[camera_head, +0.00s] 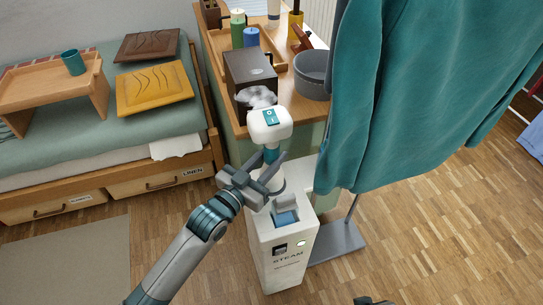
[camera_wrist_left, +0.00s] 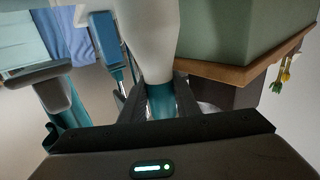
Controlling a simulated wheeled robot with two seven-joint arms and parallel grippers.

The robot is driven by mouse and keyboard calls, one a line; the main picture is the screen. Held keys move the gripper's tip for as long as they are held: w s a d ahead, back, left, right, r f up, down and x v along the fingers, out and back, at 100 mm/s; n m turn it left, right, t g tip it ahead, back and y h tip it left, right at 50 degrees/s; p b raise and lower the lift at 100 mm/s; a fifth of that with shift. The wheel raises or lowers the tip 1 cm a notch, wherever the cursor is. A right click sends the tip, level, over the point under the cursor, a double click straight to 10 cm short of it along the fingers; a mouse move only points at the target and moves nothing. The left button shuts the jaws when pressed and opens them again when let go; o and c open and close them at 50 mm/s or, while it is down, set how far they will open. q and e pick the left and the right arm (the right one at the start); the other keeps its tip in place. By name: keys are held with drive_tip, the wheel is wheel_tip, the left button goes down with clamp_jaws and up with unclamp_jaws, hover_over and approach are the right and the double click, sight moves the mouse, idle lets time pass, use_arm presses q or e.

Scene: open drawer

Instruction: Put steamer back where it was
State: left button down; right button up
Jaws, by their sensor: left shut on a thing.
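The steamer head (camera_head: 269,123), white with a teal panel, is held upright above the white steam base (camera_head: 275,255), which is marked STEAM. My left gripper (camera_head: 266,168) is shut on the steamer's handle, just below the head. In the left wrist view, the jaws (camera_wrist_left: 160,105) close around the teal band of the white handle (camera_wrist_left: 150,35). The gripper hides part of the handle and the rear of the base top, so I cannot tell whether the handle touches the base. A dark tip at the bottom edge may be my right gripper (camera_head: 371,300).
A teal garment (camera_head: 435,85) hangs close on the right, over a grey stand foot (camera_head: 338,242). Behind stands a wooden cabinet (camera_head: 225,87) with a dark tissue box (camera_head: 250,70) and a grey bucket (camera_head: 312,75). A bed (camera_head: 90,135) with drawers is at left. The floor in front is clear.

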use_arm(q)
drive_tip(key=c, duration=1.4)
unclamp_jaws()
drive_tip(key=shift+f, duration=0.15)
drive_tip(key=shift+o, duration=0.2)
drive_tip(key=v, duration=1.2)
